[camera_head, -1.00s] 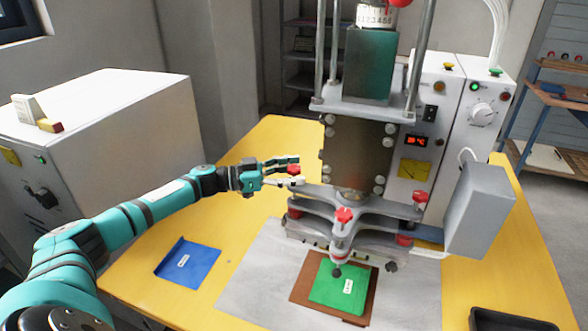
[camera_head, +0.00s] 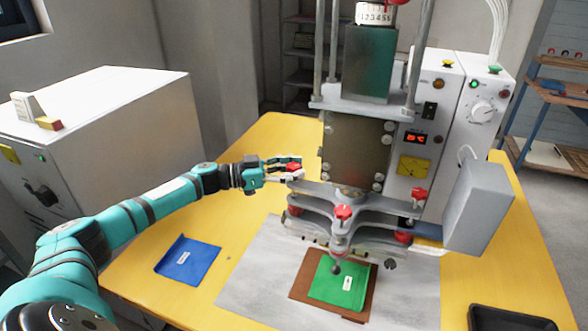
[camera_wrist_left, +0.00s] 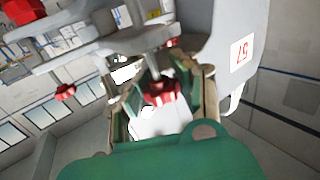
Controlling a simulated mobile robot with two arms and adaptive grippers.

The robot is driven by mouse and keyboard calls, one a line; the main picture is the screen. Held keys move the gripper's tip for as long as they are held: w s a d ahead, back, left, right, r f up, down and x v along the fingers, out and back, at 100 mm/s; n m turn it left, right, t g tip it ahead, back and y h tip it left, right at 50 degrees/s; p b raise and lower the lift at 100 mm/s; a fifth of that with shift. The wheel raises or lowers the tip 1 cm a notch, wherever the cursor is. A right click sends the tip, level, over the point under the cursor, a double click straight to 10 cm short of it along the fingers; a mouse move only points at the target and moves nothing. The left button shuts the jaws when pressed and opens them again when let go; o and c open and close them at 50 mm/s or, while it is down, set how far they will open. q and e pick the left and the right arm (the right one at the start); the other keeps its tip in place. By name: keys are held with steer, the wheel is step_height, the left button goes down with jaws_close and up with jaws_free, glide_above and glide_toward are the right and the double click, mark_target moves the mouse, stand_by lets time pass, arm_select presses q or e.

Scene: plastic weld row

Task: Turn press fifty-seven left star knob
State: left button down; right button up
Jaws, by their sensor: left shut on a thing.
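The front star knob (camera_head: 343,212) and right star knob (camera_head: 419,194) are clear of the gripper. My right gripper is not in view.
A green pad (camera_head: 337,286) lies on a brown sheet before the press. A blue folder (camera_head: 188,261) lies on the table (camera_head: 140,290) at left. A grey box (camera_head: 480,208) juts out at right, and a black tray (camera_head: 508,320) sits front right. A white cabinet stands left.

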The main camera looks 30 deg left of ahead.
arm_select(q)
steer(key=shift+r+n+t+y+p, duration=0.15)
steer(key=shift+n+t+y+p, duration=0.2)
steer(key=shift+p, duration=0.3)
steer(key=n+t+y+p, duration=0.2)
steer(key=y+p, duration=0.1)
steer(key=n+t+y+p, duration=0.1)
steer(key=n+y+p, duration=0.1)
steer(key=y+p, duration=0.1)
steer(key=shift+d+n+t+p, duration=0.1)
steer(key=shift+n+t+p, duration=0.25)
steer(key=n+y+p, duration=0.1)
steer(key=n+y, duration=0.1)
steer(key=y, duration=0.1)
steer(key=shift+t, duration=0.4)
steer(key=shift+n+y, duration=0.4)
steer(key=shift+y, duration=0.35)
steer(key=n+y, duration=0.1)
steer(key=y, duration=0.1)
steer(key=shift+f+n+y, duration=0.25)
steer(key=shift+n+y, duration=0.15)
steer(key=n+y, duration=0.2)
steer(key=y, duration=0.1)
steer(key=shift+f+b, duration=0.1)
steer(key=shift+b, duration=0.2)
steer(key=shift+n+g+y+b, duration=0.6)
steer(key=shift+n+y+b, duration=0.25)
steer(key=shift+y, duration=0.65)
steer(key=shift+n+y, duration=0.25)
steer(key=shift+y, duration=0.05)
